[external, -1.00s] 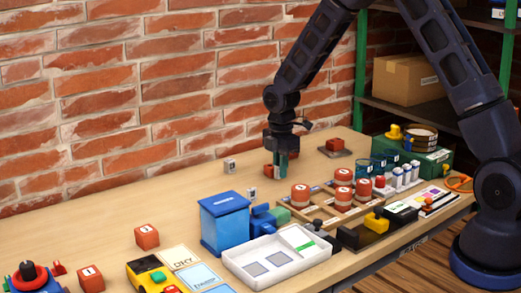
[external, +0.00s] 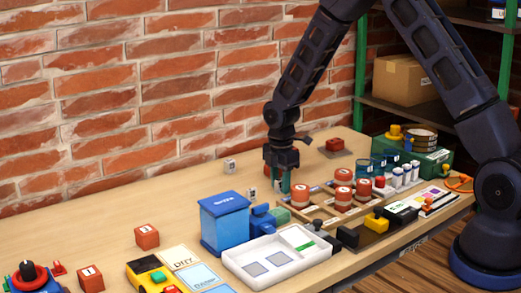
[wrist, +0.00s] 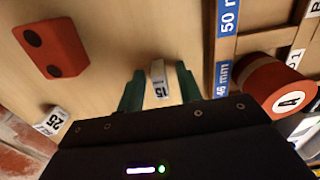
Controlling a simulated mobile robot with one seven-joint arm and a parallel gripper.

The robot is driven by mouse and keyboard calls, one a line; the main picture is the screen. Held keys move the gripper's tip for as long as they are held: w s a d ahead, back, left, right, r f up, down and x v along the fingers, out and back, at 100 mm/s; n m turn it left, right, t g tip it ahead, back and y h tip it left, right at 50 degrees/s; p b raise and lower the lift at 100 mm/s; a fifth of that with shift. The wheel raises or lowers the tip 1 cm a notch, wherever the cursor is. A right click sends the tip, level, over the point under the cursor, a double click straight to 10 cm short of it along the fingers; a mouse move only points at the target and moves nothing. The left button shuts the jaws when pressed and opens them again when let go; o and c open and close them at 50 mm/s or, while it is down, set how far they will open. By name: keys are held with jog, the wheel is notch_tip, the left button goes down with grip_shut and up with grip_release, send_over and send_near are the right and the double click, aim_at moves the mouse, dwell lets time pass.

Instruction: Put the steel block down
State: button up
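The steel block is a small grey-white block labelled 15 (wrist: 158,82). It sits between the green fingers of my gripper (wrist: 160,88) in the wrist view, and the gripper appears shut on it. In the external view my gripper (external: 281,188) points down low over the bench, behind and left of the wooden rack. Whether the block's underside touches the bench cannot be seen. Another small block, labelled 25 (wrist: 51,120), stands on the bench near the wall; it also shows in the external view (external: 229,166).
A red block with black dots (wrist: 50,47) lies close by. The wooden rack (wrist: 226,48) with red discs (external: 300,196) is right beside my gripper. A small grey block (external: 252,195) and a blue bin (external: 224,222) stand to the left.

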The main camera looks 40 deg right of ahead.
jog(key=shift+r, duration=0.15)
jog(key=s+d+r+m, duration=0.1)
jog(key=s+r, duration=0.2)
jog(key=r, duration=0.5)
jog(key=s+d+r+m+t, duration=0.1)
jog(key=s+r+m, duration=0.1)
jog(key=r, duration=0.6)
jog(key=s+d+r+m, duration=0.1)
jog(key=s+r, duration=0.2)
jog(key=r, duration=0.6)
jog(key=s+d+r+m+t, duration=0.15)
jog(key=s+r+m, duration=0.25)
jog(key=s+r, duration=0.45)
jog(key=s+d+r+m+t, duration=0.1)
jog(key=s+d+r+m, duration=0.3)
jog(key=s, duration=0.8)
jog(key=s+r+m+t, duration=0.1)
jog(key=s+m, duration=0.5)
jog(key=s, duration=0.6)
jog(key=shift+s+d+r, duration=0.15)
jog(key=shift+s, duration=0.15)
jog(key=shift+o, duration=0.5)
